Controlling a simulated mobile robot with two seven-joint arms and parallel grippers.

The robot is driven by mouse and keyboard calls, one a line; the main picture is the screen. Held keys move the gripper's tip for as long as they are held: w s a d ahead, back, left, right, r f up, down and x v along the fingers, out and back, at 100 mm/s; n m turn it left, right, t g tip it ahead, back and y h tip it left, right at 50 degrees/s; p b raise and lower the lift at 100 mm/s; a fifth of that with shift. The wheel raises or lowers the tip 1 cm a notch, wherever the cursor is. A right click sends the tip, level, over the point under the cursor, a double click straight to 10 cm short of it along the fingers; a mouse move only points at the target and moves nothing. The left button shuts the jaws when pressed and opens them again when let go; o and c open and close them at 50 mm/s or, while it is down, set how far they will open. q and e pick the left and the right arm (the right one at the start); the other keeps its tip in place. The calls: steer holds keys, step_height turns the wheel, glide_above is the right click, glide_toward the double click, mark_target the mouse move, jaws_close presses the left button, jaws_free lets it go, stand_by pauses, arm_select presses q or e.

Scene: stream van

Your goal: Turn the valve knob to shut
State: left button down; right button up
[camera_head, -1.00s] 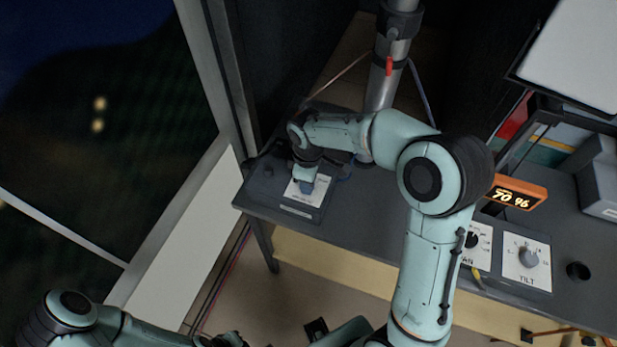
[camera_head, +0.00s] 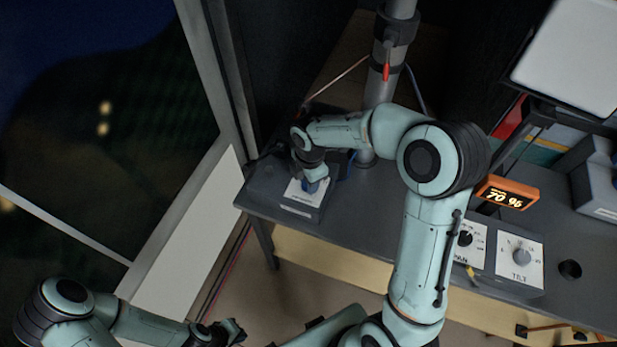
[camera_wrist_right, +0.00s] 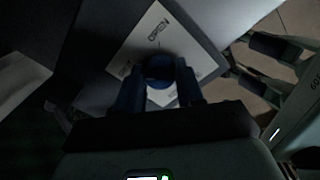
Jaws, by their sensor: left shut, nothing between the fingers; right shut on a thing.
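The valve knob (camera_wrist_right: 158,68) is blue and round and sits on a white label plate marked OPEN (camera_wrist_right: 140,45). In the head view the knob (camera_head: 312,186) shows only in part, on its box (camera_head: 300,211) at the left end of the desk. My right gripper (camera_wrist_right: 158,82) reaches down over the box, with its two fingers shut on either side of the knob. My left gripper (camera_head: 236,330) is low at the bottom of the head view, away from the desk, shut and empty.
The dark desk (camera_head: 400,195) carries a PAN dial (camera_head: 466,240), a TILT dial (camera_head: 521,256) and an orange display (camera_head: 507,192) reading 70 %. A metal mast (camera_head: 379,90) rises behind my right forearm. A window is on the left.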

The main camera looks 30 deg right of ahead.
arm_select(q)
steer(key=shift+w+r, duration=0.2)
arm_select(e)
steer(key=shift+n, duration=0.5)
steer(key=o, duration=1)
steer(key=shift+o, duration=0.2)
arm_select(q)
steer(key=shift+w+r+p, duration=0.65)
steer(key=shift+w+r, duration=0.1)
arm_select(e)
step_height(320, 180, up, 14)
steer(key=shift+s+f, duration=0.25)
